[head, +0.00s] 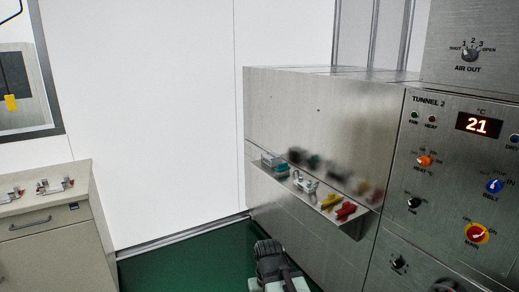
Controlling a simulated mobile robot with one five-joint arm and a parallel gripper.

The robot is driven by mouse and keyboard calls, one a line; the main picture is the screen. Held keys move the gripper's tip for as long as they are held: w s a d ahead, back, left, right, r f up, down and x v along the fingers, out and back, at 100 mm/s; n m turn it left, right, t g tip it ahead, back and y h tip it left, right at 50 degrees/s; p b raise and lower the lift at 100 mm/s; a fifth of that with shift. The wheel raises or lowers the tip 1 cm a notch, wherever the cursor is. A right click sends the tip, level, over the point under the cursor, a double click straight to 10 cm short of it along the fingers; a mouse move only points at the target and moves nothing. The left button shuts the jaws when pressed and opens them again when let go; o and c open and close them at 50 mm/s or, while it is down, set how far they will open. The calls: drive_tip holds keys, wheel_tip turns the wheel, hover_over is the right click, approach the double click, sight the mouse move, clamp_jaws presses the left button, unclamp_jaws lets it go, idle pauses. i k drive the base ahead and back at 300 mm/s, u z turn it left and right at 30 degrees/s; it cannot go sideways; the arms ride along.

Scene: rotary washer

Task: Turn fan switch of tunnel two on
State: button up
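The steel panel marked TUNNEL 2 (429,101) is at the right in the head view. Its black knob (414,202), whose small label seems to read FAN, is at the panel's lower left, under the orange HEAT knob (424,160). The black knob's exact pointing is too small to tell. A small FAN lamp (414,115) is at the panel's top left and looks unlit. A dark part of my arm shows at the bottom middle, low and well left of the panel, apart from the knob. I cannot make out gripper fingers on it.
A blue BELT knob (494,186) and a red-and-yellow MAIN switch (477,232) are right of the black knob. A display (478,125) reads 21. A steel ledge (352,226) with small parts juts out left of the panel. Green floor (180,265) is clear by the left cabinet (50,235).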

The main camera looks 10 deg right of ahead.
sight(413, 203)
drive_tip(key=z, duration=1.65)
drive_tip(key=k, duration=1.2)
drive_tip(key=u, duration=0.6)
drive_tip(key=i, duration=1.2)
drive_tip(key=u, duration=0.55)
drive_tip(key=i, duration=0.55)
drive_tip(key=u, duration=0.05)
